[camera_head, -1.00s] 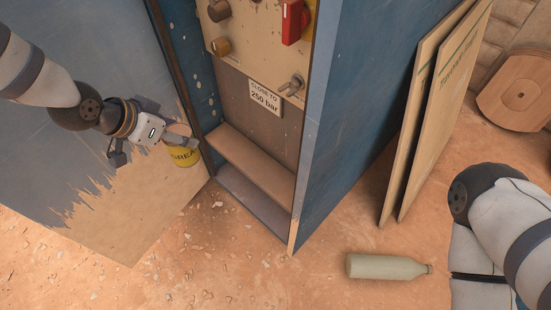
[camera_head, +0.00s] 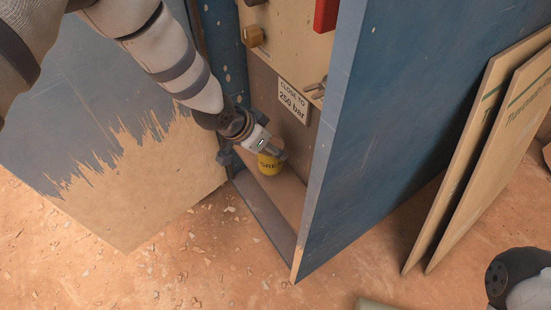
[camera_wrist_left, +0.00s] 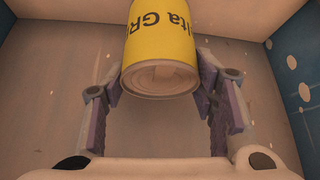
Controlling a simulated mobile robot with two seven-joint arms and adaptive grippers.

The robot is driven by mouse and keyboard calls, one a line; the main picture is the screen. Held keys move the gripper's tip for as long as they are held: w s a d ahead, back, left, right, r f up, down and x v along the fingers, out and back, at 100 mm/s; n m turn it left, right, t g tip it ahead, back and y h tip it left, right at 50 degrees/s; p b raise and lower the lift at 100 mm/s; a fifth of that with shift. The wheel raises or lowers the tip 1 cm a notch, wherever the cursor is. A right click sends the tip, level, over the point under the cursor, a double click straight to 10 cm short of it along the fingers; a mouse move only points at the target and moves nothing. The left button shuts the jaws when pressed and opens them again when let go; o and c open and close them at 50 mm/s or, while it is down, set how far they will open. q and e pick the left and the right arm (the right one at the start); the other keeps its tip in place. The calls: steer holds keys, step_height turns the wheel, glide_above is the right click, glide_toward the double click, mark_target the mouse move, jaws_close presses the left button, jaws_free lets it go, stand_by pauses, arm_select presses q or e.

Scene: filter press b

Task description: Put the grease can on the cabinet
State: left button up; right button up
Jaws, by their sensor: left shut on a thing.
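The grease can (camera_head: 270,164) is a small yellow tin with dark lettering. My left gripper (camera_head: 262,152) is shut on it inside the open blue cabinet (camera_head: 375,120), over the inner ledge (camera_head: 290,192). In the left wrist view the can (camera_wrist_left: 162,45) shows its round end and upside-down lettering between the fingers (camera_wrist_left: 160,85). I cannot tell whether the can touches the ledge. My right gripper is out of view.
The cabinet door (camera_head: 120,170), with peeling grey paint, stands open at left. A "250 bar" sign (camera_head: 293,101) and knobs (camera_head: 254,37) are above the can. Boards (camera_head: 490,150) lean at right. A pale bottle (camera_head: 380,304) is cut off at the bottom edge.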

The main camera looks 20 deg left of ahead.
arm_select(q)
steer(key=shift+w+d+f, duration=0.2)
steer(key=shift+d+f, duration=0.1)
steer(key=shift+f, duration=0.1)
steer(key=shift+o, duration=0.2)
step_height(320, 180, down, 4)
steer(key=shift+w+d+r+b, duration=0.1)
steer(key=shift+d+r+b, duration=0.1)
steer(key=shift+b, duration=0.7)
steer(key=shift+r, duration=0.2)
steer(key=shift+c, duration=0.2)
steer(key=shift+f, duration=0.15)
steer(key=o, duration=1.4)
steer(key=shift+o, duration=0.2)
